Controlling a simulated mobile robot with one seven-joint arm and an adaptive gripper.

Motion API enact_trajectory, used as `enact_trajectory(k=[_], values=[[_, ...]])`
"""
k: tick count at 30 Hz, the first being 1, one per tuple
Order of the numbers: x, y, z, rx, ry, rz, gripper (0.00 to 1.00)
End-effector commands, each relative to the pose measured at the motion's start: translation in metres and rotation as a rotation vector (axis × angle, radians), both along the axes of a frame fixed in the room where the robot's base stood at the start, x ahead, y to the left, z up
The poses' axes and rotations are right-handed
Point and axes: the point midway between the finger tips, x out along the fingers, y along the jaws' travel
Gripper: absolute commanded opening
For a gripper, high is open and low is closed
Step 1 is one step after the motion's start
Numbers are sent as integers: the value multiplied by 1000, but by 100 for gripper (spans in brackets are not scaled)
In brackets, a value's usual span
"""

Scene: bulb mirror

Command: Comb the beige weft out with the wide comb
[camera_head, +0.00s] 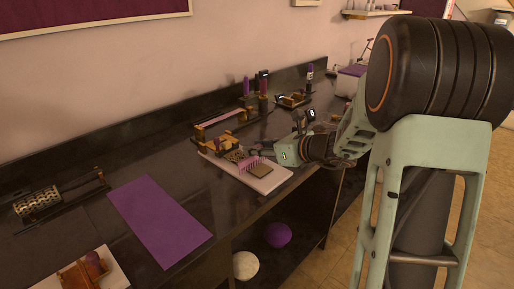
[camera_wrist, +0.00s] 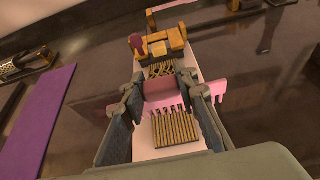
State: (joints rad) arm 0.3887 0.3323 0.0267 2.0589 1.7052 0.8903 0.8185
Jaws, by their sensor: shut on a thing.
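The wide comb is pink (camera_wrist: 160,90), and its toothed end (camera_wrist: 217,89) sticks out past the right finger in the wrist view. My gripper (camera_wrist: 163,100) is shut on the comb; the head view also shows my gripper (camera_head: 272,153) over the pale board. The beige weft shows as crossed, uneven strands (camera_wrist: 161,69) beyond the comb, by the wooden holder (camera_wrist: 160,44). On the near side, straight parallel tan strands (camera_wrist: 175,128) lie on the board. Comb teeth meet their far end. The comb hides the middle, so I cannot tell whether both parts join.
The pale board (camera_head: 273,183) lies near the dark counter's front edge. A purple mat (camera_head: 160,220) lies to its left, with a ridged roller (camera_head: 38,202) behind. Wooden stands and purple bottles (camera_head: 246,87) are behind the board. Counter between mat and board is clear.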

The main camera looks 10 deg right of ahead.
Motion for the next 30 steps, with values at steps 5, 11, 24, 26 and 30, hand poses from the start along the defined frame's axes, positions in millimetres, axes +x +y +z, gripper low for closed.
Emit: enact_trajectory(k=[5, 11, 24, 26, 30], values=[[0, 0, -5, 0, 0, 0, 11], [0, 0, -9, 0, 0, 0, 11], [-4, -3, -11, -1, 1, -1, 11], [-7, -6, -11, -1, 1, -1, 11], [-14, -11, -10, 0, 1, -2, 11]])
